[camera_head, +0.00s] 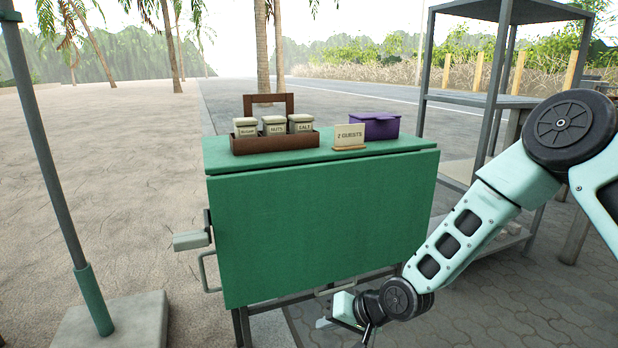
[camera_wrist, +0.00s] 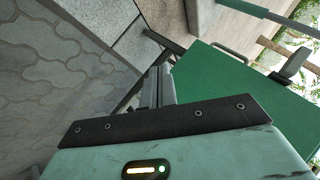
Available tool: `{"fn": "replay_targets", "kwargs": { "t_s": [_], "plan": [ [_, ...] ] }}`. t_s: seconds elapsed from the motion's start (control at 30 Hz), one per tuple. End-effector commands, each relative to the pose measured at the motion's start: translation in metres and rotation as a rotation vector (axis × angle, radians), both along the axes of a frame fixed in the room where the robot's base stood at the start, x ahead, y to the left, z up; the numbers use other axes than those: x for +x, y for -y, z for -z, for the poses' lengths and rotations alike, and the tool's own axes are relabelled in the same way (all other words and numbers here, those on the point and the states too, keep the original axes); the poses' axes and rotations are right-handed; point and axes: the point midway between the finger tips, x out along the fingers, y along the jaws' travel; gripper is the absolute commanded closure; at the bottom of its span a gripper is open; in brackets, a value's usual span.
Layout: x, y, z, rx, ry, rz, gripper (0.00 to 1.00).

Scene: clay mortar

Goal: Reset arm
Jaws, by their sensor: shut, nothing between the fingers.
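My gripper (camera_wrist: 157,86) is shut and empty; its grey fingers lie together in the wrist view, above the mint wrist housing. In the head view my arm comes in from the right and bends down, so that my gripper (camera_head: 345,312) hangs low in front of the green cart's lower right part. The green cart (camera_head: 320,230) stands in the middle with a large front panel hanging down. Its green panel also shows at the right of the wrist view (camera_wrist: 215,85). The gripper looks apart from the cart, though the exact gap cannot be told.
On the cart top are a wooden caddy (camera_head: 275,144) with three labelled jars, a "2 GUESTS" sign (camera_head: 349,136) and a purple box (camera_head: 376,125). A grey metal shelf (camera_head: 490,100) stands behind my arm. A pole (camera_head: 45,150) stands at left. Paving lies open below.

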Motion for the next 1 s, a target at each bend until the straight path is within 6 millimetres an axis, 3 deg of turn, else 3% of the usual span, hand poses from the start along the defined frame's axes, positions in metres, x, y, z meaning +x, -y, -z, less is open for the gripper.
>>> {"fn": "replay_targets", "kwargs": {
  "t_s": [0.03, 0.27, 0.5, 0.7, 1.0],
  "plan": [
    [-0.013, -0.001, -0.024, -0.067, 0.009, -0.055, 1.0],
    [-0.083, 0.015, -0.096, -0.353, -0.005, -0.259, 1.0],
    [-0.165, 0.046, -0.173, -0.585, -0.037, -0.426, 1.0],
    [-0.225, 0.072, -0.218, -0.69, -0.076, -0.521, 1.0],
    [-0.294, 0.103, -0.26, -0.754, -0.126, -0.623, 1.0]
  ]
}}
